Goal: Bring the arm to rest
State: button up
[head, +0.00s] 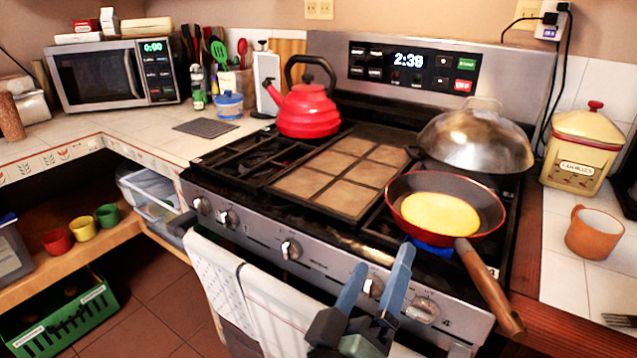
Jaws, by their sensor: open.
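My gripper (378,287) is in the lower middle of the head view, in front of the stove's knob panel. Its two blue-grey fingers are apart and nothing shows between them. The fingers point up toward the stove. Behind and to the right of it, a red pan (483,207) with a yellow round food (440,214) in it sits on the front right burner, its wooden handle (490,288) reaching toward the front right. The rest of my arm is out of view.
The stove (258,219) holds a red kettle (308,107) and a domed metal lid (474,139). White towels (268,300) hang on its front, left of my gripper. A clay mug (595,232) and a canister (583,150) stand at right. Floor (150,320) shows at lower left.

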jog(key=s+a+r+m+t+y, duration=0.2)
jog(key=s+r+t+y, duration=0.1)
jog(key=r, duration=0.8)
jog(key=s+a+r+m+t+y, duration=0.1)
jog(key=s+a+r+t+y, duration=0.2)
jog(key=r, duration=0.8)
jog(key=s+a+r+m+t+y, duration=0.2)
jog(key=s+r+t, duration=0.15)
jog(key=r, duration=0.75)
notch_tip(320, 180, up, 21)
jog(key=p, duration=2.1)
jog(key=shift+w+a+n+y, duration=0.3)
jog(key=shift+w, duration=0.05)
